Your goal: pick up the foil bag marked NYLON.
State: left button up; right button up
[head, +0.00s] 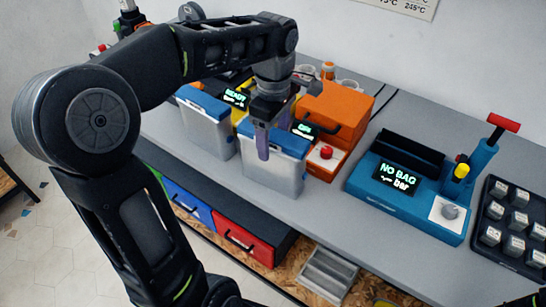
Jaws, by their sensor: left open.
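I cannot make out a foil bag marked NYLON in the head view; it may be hidden or out of the picture. My left gripper (265,140) points down over the nearer clear box with a blue lid (272,178). Its purple fingers are open, with nothing seen between them. They overlap the lid and upper front of this box in the picture; I cannot tell whether they touch it.
Another blue-lidded box (207,130) stands left. An orange machine (338,108) stands behind the gripper. Right are a blue sealer (415,205) reading "NO BAG" and a dark rack (512,228) of grey blocks. Blue (187,203) and red drawers (245,245) sit below the grey bench.

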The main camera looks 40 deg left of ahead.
aim_at(273, 159)
pick_arm(q)
jog(key=shift+a+f, duration=0.1)
jog(key=shift+f, duration=1.85)
grip_shut()
